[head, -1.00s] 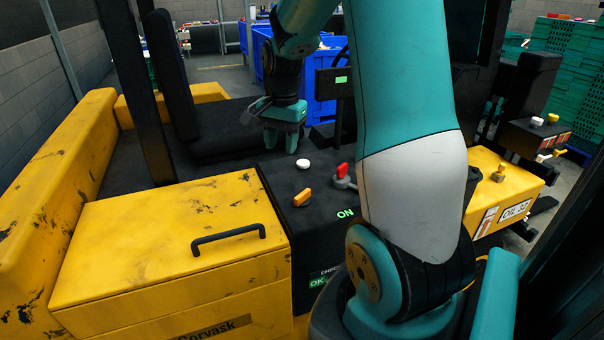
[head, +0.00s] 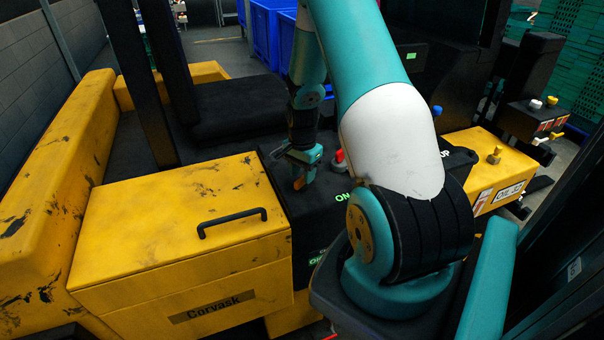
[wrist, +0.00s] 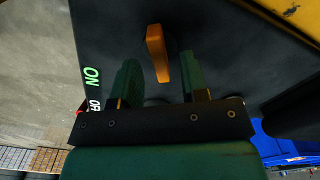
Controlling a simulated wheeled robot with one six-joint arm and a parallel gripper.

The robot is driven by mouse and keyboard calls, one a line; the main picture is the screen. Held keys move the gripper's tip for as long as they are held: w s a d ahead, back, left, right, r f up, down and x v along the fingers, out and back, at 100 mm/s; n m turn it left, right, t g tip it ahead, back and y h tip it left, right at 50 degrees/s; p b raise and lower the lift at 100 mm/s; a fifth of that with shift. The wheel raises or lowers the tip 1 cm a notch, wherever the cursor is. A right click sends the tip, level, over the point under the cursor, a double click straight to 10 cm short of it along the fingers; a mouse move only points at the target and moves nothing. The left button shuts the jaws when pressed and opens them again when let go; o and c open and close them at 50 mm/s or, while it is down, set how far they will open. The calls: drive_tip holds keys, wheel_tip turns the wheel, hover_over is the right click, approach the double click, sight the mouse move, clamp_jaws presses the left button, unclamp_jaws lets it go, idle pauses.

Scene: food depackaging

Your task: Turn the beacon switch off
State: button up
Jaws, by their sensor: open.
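An orange switch lever (head: 298,184) stands on the black console (head: 325,215) beside the yellow box. It also shows in the wrist view (wrist: 157,45), beyond and partly between my fingertips. No beacon label is readable on it. My gripper (head: 304,171) is over the console, pointing down at the orange lever. In the wrist view its two green fingers (wrist: 161,70) are apart, one on each side of the lever's near end; I cannot tell whether they touch it. A red switch (head: 339,157) is just right of my gripper, partly hidden. Green "ON" lettering (wrist: 91,77) is on the console.
The yellow box (head: 150,215) with a black handle (head: 232,220) lies left of the console. A black seat (head: 235,108) is behind. A yellow unit (head: 480,150) with another knob (head: 494,155) is at the right. Blue crates (head: 272,30) stand at the back.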

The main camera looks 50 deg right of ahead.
drive_tip(key=shift+f, duration=0.95)
drive_tip(key=shift+c, duration=0.2)
clamp_jaws()
drive_tip(key=shift+n, duration=0.3)
drive_tip(key=n+b, duration=0.2)
drive_tip(key=n, duration=0.3)
drive_tip(key=shift+w, duration=0.1)
drive_tip(key=n+b, duration=0.1)
drive_tip(key=n, duration=0.5)
drive_tip(key=shift+r, duration=0.1)
drive_tip(key=shift+n, duration=0.4)
